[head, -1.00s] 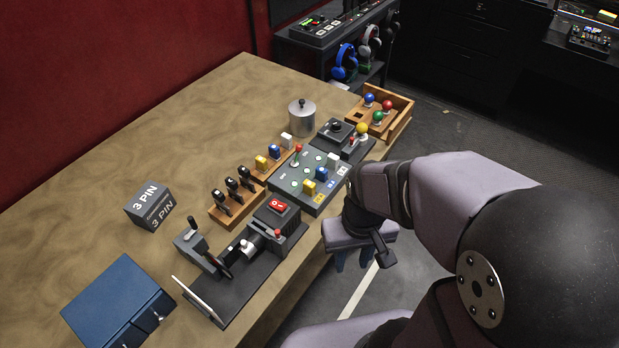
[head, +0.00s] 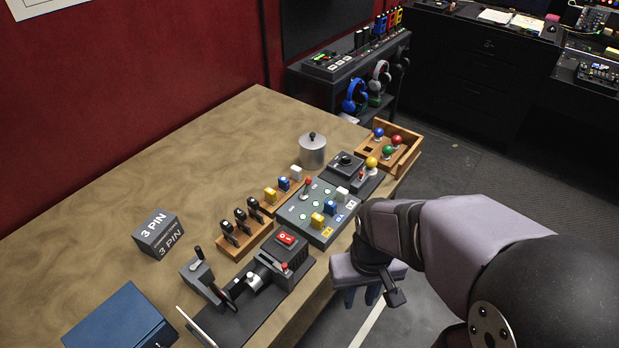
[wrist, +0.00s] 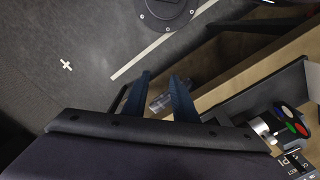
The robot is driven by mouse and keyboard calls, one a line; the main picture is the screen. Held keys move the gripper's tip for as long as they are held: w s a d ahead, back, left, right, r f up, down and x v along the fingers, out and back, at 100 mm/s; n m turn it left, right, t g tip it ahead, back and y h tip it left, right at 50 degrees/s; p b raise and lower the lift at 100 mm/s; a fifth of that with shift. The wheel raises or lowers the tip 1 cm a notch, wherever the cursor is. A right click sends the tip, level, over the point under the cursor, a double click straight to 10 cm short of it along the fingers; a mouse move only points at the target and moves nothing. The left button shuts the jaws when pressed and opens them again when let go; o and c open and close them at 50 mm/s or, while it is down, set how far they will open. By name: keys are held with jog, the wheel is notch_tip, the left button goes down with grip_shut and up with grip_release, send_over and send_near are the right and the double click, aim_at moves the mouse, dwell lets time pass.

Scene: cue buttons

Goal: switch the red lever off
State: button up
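A lever with a red ball tip (head: 307,182) stands on the grey-green button panel (head: 292,212) on the bench in the head view. The panel also carries yellow, blue and white blocks and small pale round buttons. The lever's on or off marking is too small to read. My gripper (head: 363,297) hangs beyond the bench's right edge, to the right of and below the panel in the picture, apart from the lever. In the wrist view its two dark fingers (wrist: 160,88) stand apart with a gap between them. I cannot make out the red lever in the wrist view.
A black machine with a red rocker switch (head: 286,238) and a red knob lies close to the panel. A wooden rack with dark levers (head: 243,225), a lidded metal pot (head: 313,152) and a wooden tray (head: 411,153) are nearby. The bench's left side is mostly clear.

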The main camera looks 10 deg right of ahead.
jog(key=shift+w, duration=0.1)
grip_shut()
jog(key=w+r+y+p, duration=0.1)
jog(key=w+r, duration=0.3)
jog(key=w, duration=0.7)
jog(key=w+a+r+y+p, duration=0.1)
jog(key=w+r, duration=0.3)
jog(key=w, duration=0.7)
jog(key=w+a+r+y+p, duration=0.1)
jog(key=w+r, duration=0.4)
jog(key=w, duration=0.7)
jog(key=shift+a+m+t+p, duration=0.15)
jog(key=shift+m+t+p, duration=0.15)
jog(key=shift+p, duration=0.3)
jog(key=shift+w, duration=0.1)
